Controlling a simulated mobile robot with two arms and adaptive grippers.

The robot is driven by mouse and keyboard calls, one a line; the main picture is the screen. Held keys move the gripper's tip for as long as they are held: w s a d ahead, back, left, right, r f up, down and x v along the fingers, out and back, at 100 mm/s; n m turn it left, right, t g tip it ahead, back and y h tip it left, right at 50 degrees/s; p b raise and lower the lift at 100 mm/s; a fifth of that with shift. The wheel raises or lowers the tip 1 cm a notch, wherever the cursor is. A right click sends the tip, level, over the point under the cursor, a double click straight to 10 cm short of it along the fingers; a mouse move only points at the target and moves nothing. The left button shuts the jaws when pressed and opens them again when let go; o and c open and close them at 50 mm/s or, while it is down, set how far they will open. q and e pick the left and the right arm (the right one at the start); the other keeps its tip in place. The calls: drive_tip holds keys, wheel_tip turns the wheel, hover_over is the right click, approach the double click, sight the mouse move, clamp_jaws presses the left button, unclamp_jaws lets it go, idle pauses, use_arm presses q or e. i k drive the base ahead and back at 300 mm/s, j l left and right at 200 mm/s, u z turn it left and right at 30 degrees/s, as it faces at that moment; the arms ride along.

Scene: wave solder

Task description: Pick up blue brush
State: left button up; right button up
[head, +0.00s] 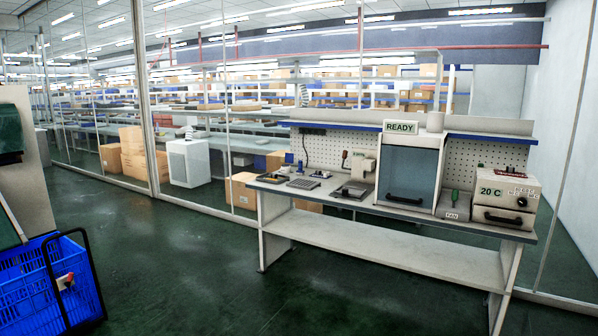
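I cannot make out a blue brush for certain in the head view. A workbench (400,262) stands at the centre right, and several small items lie on its top. Small dark items (303,183) lie flat at its left end, too small to identify. Neither of my grippers is in view.
A cabinet marked READY (408,168) and a box marked 20 C (503,198) stand on the bench. A blue basket (30,290) is at lower left. Cardboard boxes (133,158) sit behind glass panels. Green floor (190,270) between is clear.

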sight(300, 172)
drive_tip(key=i+j+u, duration=0.15)
drive_tip(key=i+u, duration=0.35)
drive_tip(key=i, duration=2.45)
drive_tip(key=i+j+z, duration=0.1)
drive_tip(key=i+z, duration=0.25)
drive_tip(key=i, duration=0.15)
drive_tip(key=i+j+z, duration=0.2)
drive_tip(key=i+z, duration=0.15)
drive_tip(key=i, duration=0.2)
drive_tip(key=i+j+z, duration=0.35)
drive_tip(key=i, duration=0.1)
